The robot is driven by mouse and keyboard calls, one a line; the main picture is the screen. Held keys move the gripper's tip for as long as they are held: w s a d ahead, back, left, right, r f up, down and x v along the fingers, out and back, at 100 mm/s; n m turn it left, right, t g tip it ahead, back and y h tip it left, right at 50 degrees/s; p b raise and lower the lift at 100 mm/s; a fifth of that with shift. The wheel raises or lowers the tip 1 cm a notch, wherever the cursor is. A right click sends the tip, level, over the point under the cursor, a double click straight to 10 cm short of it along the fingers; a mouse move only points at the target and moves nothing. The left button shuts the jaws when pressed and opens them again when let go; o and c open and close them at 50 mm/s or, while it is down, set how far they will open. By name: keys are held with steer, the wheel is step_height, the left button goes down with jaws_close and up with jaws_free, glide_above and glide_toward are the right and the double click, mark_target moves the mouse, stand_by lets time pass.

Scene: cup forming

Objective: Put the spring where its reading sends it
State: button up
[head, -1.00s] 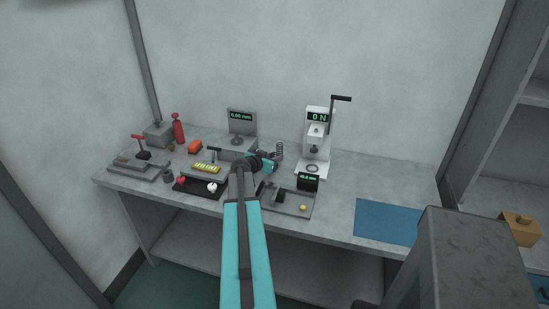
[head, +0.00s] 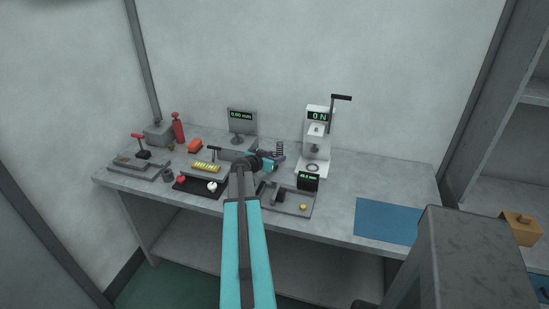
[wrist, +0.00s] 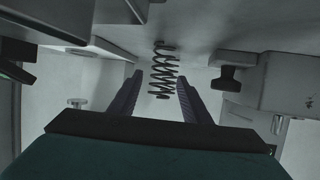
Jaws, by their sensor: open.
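The spring (head: 280,149) is a dark coil standing upright at the back of the bench, left of the white press. It also shows in the wrist view (wrist: 164,72), lined up with the gap between my fingertips. My gripper (head: 277,157) is open with one finger on each side of the spring's line. I cannot tell whether either finger touches it. The white press (head: 317,145) has a lever and a display (head: 319,116) reading 0 N. A grey gauge (head: 241,122) reads 0.00 mm. A small black mm display (head: 308,183) is too small to read surely.
A blue mat (head: 387,222) lies at the right. The bench between press and blue mat is clear.

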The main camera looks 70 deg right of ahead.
steer(key=shift+r, duration=0.15)
steer(key=shift+a, duration=0.35)
steer(key=b+v, duration=0.3)
steer(key=v, duration=0.8)
steer(key=shift+w+a+r, duration=0.1)
steer(key=shift+a+r, duration=0.05)
stand_by(0.4)
